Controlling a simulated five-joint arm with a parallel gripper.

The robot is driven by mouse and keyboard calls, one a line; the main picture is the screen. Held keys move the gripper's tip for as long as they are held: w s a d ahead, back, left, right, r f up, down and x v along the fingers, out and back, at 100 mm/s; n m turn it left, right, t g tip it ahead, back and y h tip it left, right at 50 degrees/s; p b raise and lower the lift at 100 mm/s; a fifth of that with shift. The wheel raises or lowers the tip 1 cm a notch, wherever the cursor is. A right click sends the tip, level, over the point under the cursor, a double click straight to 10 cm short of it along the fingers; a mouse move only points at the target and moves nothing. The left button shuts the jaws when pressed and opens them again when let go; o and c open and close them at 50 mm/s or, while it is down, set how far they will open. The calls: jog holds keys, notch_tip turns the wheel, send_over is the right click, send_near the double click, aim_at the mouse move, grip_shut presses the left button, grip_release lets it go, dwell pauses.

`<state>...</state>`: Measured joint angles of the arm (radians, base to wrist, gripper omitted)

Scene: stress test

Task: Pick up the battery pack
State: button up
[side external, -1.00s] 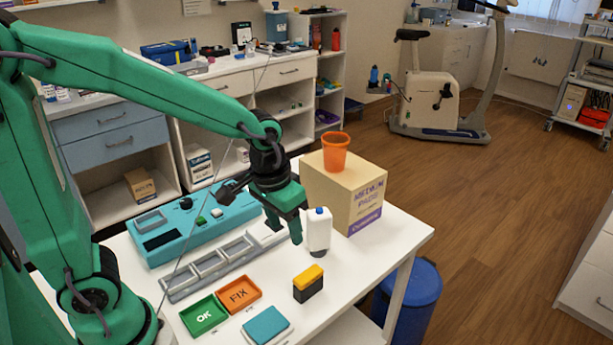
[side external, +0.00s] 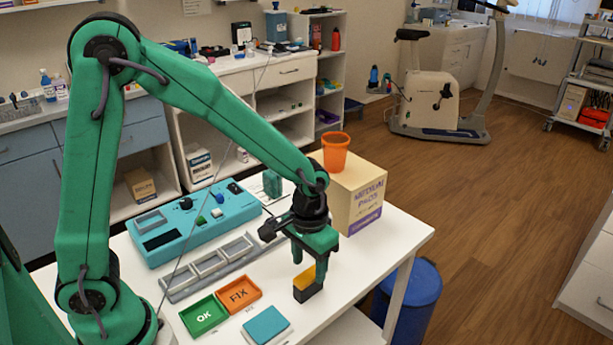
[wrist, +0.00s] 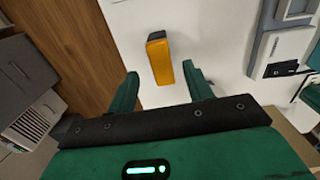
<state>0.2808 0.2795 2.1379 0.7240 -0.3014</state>
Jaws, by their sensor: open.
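The battery pack (side external: 304,289), a small block with a yellow top and black lower part, stands on the white table near its front edge. My gripper (side external: 310,264) is above it with fingers pointing down, one finger partly covering it in the side view. In the wrist view the battery pack (wrist: 161,62) lies ahead of the gap between the two spread fingers (wrist: 162,88), which are open and empty. I cannot tell whether a finger touches it.
An orange FIX tray (side external: 239,294), a green OK tray (side external: 205,316) and a teal pad (side external: 266,325) lie left of the pack. A grey sectioned rack (side external: 208,264) and teal console (side external: 190,222) stand behind. A box (side external: 361,205) bears an orange cup (side external: 335,151).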

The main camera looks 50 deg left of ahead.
aim_at(308, 274)
jog(key=shift+f, duration=0.65)
jog(key=shift+f, duration=0.1)
jog(key=shift+a+f, duration=0.1)
jog(key=shift+f, duration=2.4)
jog(key=shift+c, duration=0.4)
grip_shut()
